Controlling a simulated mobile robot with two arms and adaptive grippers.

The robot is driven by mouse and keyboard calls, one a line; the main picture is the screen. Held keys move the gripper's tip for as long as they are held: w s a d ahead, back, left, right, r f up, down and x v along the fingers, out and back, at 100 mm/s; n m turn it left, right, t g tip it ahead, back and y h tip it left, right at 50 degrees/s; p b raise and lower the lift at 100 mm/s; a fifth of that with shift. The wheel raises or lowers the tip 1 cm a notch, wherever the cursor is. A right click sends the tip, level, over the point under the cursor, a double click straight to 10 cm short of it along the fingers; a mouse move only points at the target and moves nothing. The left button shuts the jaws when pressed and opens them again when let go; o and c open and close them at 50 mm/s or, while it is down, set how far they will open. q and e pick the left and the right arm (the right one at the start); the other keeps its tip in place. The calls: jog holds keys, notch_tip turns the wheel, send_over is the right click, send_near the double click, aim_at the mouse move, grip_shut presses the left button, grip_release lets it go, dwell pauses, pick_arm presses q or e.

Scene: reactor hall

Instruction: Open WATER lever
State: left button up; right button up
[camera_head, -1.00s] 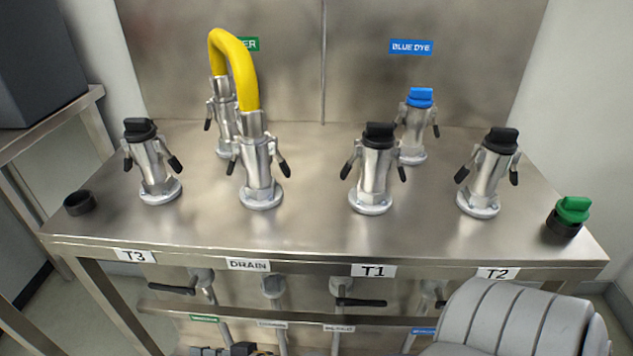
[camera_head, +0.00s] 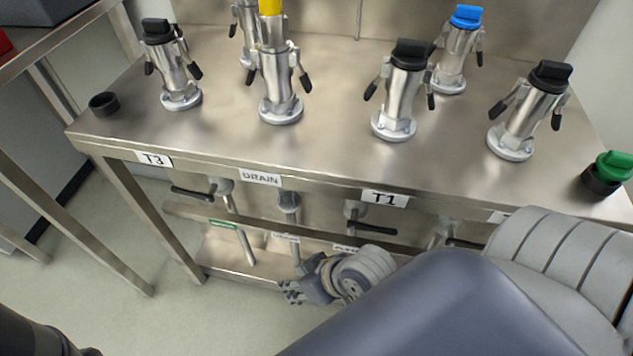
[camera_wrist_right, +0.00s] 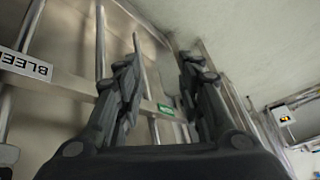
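Below the bench top in the head view, a black lever (camera_head: 190,193) sits on the left valve. A small green label (camera_head: 222,224) is under it, its text too small to read; a green label also shows in the right wrist view (camera_wrist_right: 165,109). My right gripper (camera_head: 291,291) is low in front of the bench, below and right of that lever, apart from it. In the right wrist view its two fingers (camera_wrist_right: 158,68) are spread with nothing between them. My left gripper is not in view.
More black levers (camera_head: 375,228) hang under the bench edge (camera_head: 310,187), right of the green-labelled one. Pipes and a lower rail run beneath. Capped fittings (camera_head: 404,85) stand on top. A "BLEED" label (camera_wrist_right: 25,64) shows in the right wrist view. Floor at the left is clear.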

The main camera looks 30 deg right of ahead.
jog(key=shift+s+d+f+h, duration=0.1)
jog(key=shift+s+d+h, duration=0.4)
jog(key=shift+d, duration=0.45)
jog(key=shift+s, duration=0.1)
